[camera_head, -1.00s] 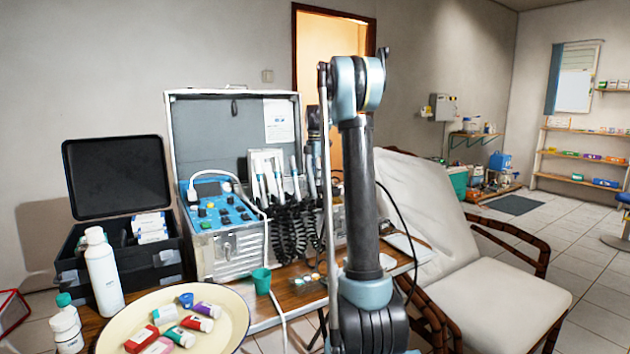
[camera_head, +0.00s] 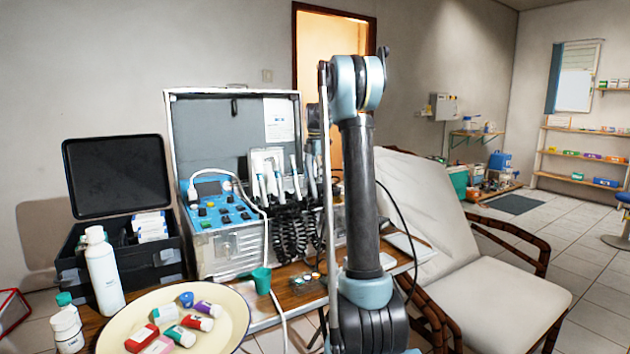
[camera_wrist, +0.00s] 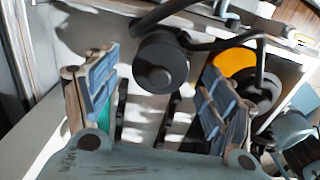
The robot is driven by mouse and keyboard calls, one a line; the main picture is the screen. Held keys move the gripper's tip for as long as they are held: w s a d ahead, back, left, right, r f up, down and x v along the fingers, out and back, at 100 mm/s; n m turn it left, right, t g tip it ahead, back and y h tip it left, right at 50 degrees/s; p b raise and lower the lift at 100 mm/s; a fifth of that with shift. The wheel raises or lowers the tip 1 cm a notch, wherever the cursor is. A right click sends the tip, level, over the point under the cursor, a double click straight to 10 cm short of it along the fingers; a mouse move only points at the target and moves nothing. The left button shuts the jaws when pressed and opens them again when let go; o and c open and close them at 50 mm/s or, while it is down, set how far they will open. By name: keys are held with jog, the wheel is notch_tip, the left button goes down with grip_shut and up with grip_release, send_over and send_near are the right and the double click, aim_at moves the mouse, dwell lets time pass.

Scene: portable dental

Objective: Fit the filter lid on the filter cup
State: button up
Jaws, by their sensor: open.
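My gripper (camera_wrist: 160,70) is open in the wrist view, with blue ribbed pads on both fingers. A dark round cylinder (camera_wrist: 160,66) with a black pipe shows between and beyond the fingertips. A second dark round part (camera_wrist: 257,92) is beside the right finger, with an orange disc (camera_wrist: 233,64) behind it. I cannot tell whether any of these is the filter cup or the filter lid, or whether the fingers touch them. In the head view neither can be made out for sure, and my gripper is hidden.
A cream round tray (camera_head: 120,312) with several small bottles is at the front left. A white bottle (camera_head: 104,275), a green cup (camera_head: 262,280) and an open dental case (camera_head: 225,250) stand nearby. A padded chair (camera_head: 490,300) is on the right. Open floor lies behind it.

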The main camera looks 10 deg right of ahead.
notch_tip(320, 180, up, 11)
jog(key=shift+r, duration=0.15)
dwell(0.4)
jog(key=s+f+m, duration=0.2)
jog(key=s+m, duration=0.4)
jog(key=s, duration=0.9)
jog(key=s+f+m, duration=0.3)
jog(key=s+f, duration=0.2)
jog(key=s, duration=0.4)
jog(key=s+f+m+t, duration=0.1)
jog(key=s+f+m, duration=0.3)
jog(key=s, duration=0.5)
jog(key=s+f+m, duration=0.4)
jog(key=s+f, duration=0.3)
jog(key=s, duration=0.2)
jog(key=shift+s+f+t, duration=0.15)
jog(key=shift+s+t, duration=0.05)
jog(key=shift+t, duration=0.2)
jog(key=s+f+m, duration=0.5)
jog(key=s+f, duration=0.4)
jog(key=f, duration=0.3)
jog(key=shift+s, duration=0.25)
jog(key=shift+f, duration=0.1)
